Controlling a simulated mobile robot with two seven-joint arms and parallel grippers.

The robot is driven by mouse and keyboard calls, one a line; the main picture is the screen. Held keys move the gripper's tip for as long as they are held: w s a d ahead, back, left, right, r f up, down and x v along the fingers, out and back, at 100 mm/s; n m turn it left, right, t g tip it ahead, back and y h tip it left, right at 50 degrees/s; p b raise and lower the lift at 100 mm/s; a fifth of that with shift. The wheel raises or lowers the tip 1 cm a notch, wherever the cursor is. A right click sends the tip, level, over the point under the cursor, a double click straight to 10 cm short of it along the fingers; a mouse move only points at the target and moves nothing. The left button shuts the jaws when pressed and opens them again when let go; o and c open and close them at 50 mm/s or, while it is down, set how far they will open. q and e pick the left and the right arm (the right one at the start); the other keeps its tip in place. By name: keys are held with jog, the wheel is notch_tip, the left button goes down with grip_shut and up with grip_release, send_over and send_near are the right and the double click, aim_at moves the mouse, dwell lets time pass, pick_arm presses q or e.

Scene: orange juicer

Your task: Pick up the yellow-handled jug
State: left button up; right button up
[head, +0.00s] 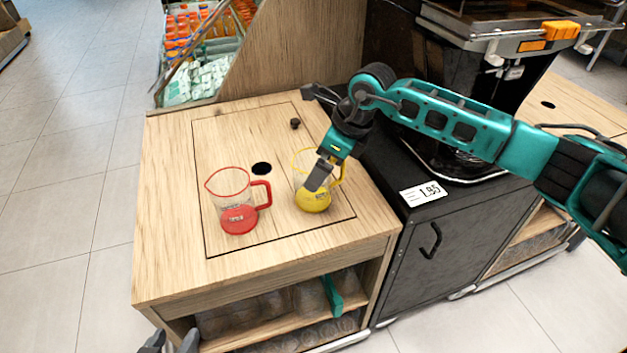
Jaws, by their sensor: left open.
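The yellow-handled jug (312,199) is a clear jug with a yellow base and rim. It stands upright on the wooden counter top (170,205), right of a similar red-handled jug (238,217). My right gripper (319,176), on the teal arm from the right, is over the yellow jug and hides part of its body and rim. One grey finger shows in front of the jug; whether it touches, and how far the jaws are apart, I cannot tell. My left gripper (171,342) shows only as dark fingertips at the bottom edge, apart and away from the jugs.
A black cabinet (440,250) with a 1.95 price label (423,193) stands close on the right, with a dark machine above. A round hole (261,168) and a small black knob (295,123) are in the counter. Bottles (190,25) fill a rack behind. The counter's left side is clear.

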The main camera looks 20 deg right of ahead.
jog(key=x, duration=0.4)
jog(key=shift+s+a+f+b, duration=0.1)
jog(key=shift+s+f+b, duration=0.05)
jog(key=shift+f+b, duration=0.15)
jog(key=c, duration=0.9)
jog(key=shift+r, duration=0.2)
